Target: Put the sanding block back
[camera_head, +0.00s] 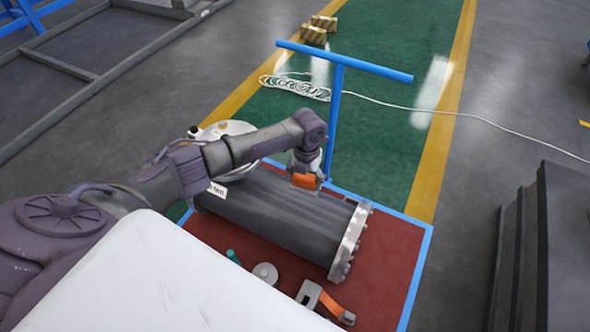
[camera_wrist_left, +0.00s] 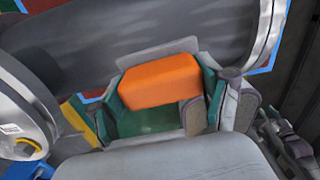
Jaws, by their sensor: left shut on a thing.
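The orange sanding block (camera_head: 303,181) is at the end of my left arm, over the dark grey flanged shell (camera_head: 275,208). My left gripper (camera_head: 305,167) is shut on the block. In the left wrist view the block (camera_wrist_left: 160,82) sits between the two fingers of my left gripper (camera_wrist_left: 163,100), with the grey shell (camera_wrist_left: 150,35) just beyond. I cannot tell whether the block touches the shell. My right gripper is not in view.
The shell lies on a red cart top (camera_head: 385,255) with a blue edge and a blue handle (camera_head: 345,62). A grey and orange tool (camera_head: 325,302), a grey disc (camera_head: 265,272) and a teal item (camera_head: 232,256) lie in front. The right side of the cart top is clear.

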